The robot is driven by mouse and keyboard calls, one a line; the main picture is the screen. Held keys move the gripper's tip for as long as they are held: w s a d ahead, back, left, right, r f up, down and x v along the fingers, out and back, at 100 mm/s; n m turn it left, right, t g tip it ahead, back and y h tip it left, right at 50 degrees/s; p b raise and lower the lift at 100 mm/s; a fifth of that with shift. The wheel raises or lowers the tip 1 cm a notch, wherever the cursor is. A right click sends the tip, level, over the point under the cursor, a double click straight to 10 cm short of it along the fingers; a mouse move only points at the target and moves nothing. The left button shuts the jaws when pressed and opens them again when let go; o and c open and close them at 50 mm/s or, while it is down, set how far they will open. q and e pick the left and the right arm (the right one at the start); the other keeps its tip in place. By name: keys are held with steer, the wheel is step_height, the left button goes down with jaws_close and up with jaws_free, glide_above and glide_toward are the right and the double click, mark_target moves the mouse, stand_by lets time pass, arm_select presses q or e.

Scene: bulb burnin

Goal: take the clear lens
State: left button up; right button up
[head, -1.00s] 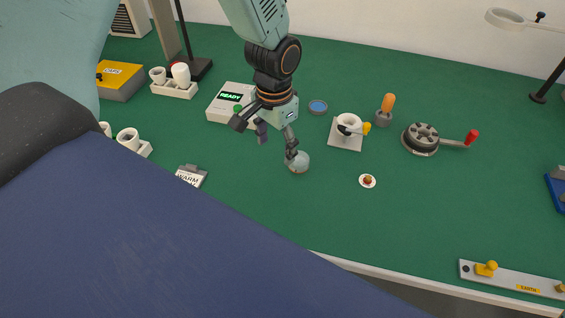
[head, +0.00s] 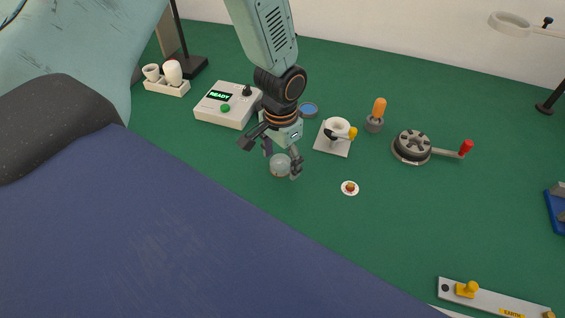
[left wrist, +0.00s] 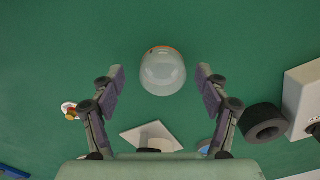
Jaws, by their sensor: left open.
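The clear lens (head: 279,167) is a small glassy dome with a thin orange mark near its base, sitting on the green bench. It also shows in the left wrist view (left wrist: 163,76), centred just ahead of and between the fingers. My left gripper (head: 282,161) points down at it from above, fingers apart. In the left wrist view my left gripper (left wrist: 160,76) is open, with a clear gap on both sides of the lens. The lens is not gripped. My right gripper is not in view.
A box reading READY (head: 226,106) stands to the left. A small round badge (head: 349,188) lies right. Bench in front is clear.

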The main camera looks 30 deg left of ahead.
arm_select(q)
steer(key=shift+w+a+f, duration=0.1)
steer(key=shift+a+f, duration=0.05)
steer(key=shift+a, duration=0.1)
steer(key=c, duration=0.5)
steer(key=shift+d, duration=0.2)
steer(key=c, duration=0.4)
steer(key=shift+o, duration=0.2)
steer(key=shift+a, duration=0.1)
steer(key=shift+r, duration=0.25)
step_height(320, 180, up, 9)
steer(key=p, duration=0.2)
step_height(320, 180, up, 5)
steer(key=p, duration=0.5)
glide_above(280, 160)
steer(key=shift+r, duration=0.15)
